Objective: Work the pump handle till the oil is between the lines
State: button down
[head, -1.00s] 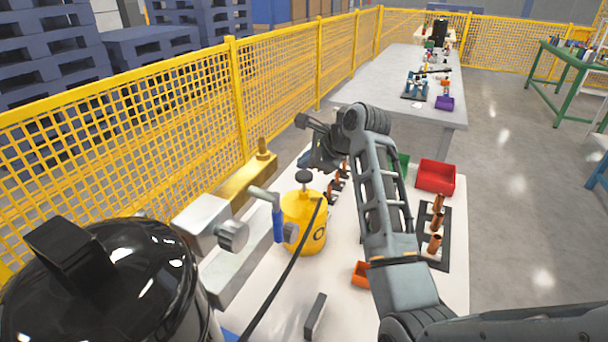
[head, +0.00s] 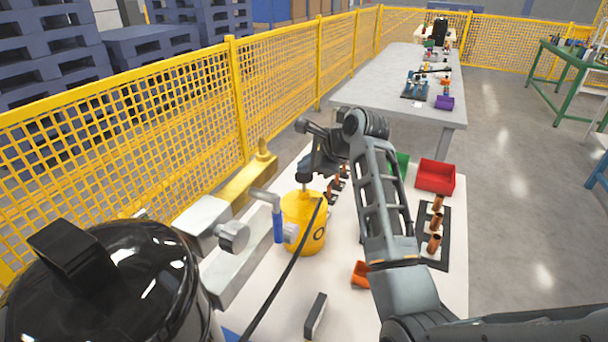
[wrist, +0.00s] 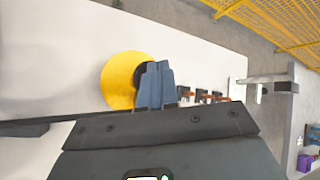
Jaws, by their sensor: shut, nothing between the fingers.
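The yellow pump can (head: 303,222) stands on the white table, with a thin rod rising from its top to a black knob (head: 304,177). My gripper (head: 307,168) is shut and empty, directly at or just above the knob; contact cannot be told. In the wrist view the closed blue-grey fingers (wrist: 156,82) overlap the knob and the yellow can (wrist: 117,80), partly hiding both. A black hose runs from the can towards the front. No oil level or lines can be made out in either view.
A silver block with a round knob (head: 233,236) and a blue-handled fitting (head: 278,226) stand left of the can. A shiny black tank (head: 120,280) fills the lower left. A red bin (head: 436,176) and copper-coloured parts (head: 436,222) lie to the right. A yellow mesh fence runs behind.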

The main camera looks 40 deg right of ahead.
aim_at(306, 176)
jog(key=shift+f+b, duration=0.35)
jog(key=shift+f, duration=1.4)
dwell(1.3)
dwell(0.4)
jog(key=shift+r+p, duration=1.2)
jog(key=shift+p, duration=0.25)
jog(key=shift+r, duration=0.95)
jog(key=shift+r, duration=0.1)
jog(key=shift+r, duration=2.45)
